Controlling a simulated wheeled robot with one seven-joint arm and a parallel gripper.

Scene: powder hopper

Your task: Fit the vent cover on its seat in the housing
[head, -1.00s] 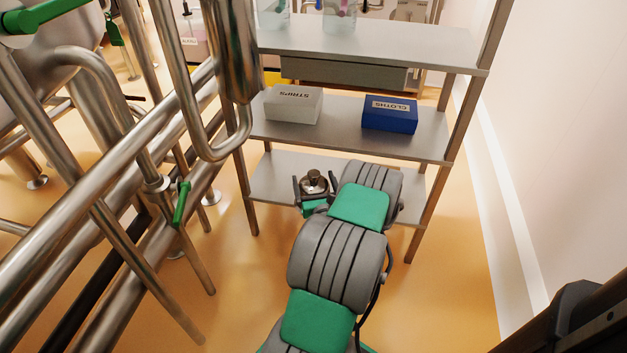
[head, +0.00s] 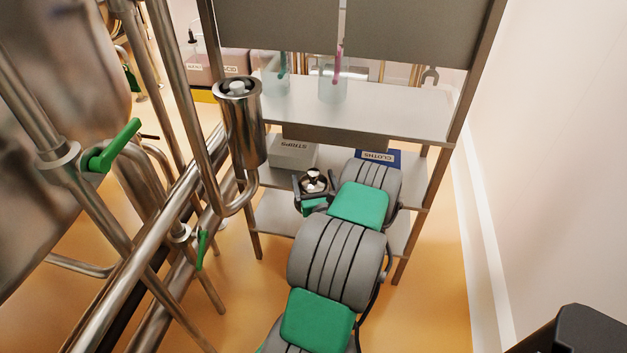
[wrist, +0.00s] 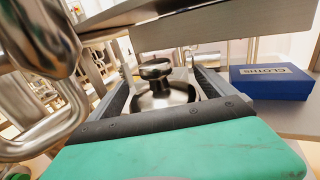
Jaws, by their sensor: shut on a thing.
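The vent cover (head: 313,187) is a round, shiny metal lid with a knob on top. My gripper (head: 315,181) is shut on it, with one finger on each side. In the wrist view, the cover (wrist: 165,97) sits knob up between the fingers (wrist: 163,85). The housing (head: 244,135) is a steel cylinder to the left of my gripper, on a bent pipe. Its top is open, with a pale round part (head: 237,87) inside the rim. The cover is apart from it. The housing's lower part shows at upper left in the wrist view (wrist: 40,30).
Steel pipes (head: 115,290) with green-handled valves (head: 115,145) crowd the left. Open floor (head: 435,290) lies at right.

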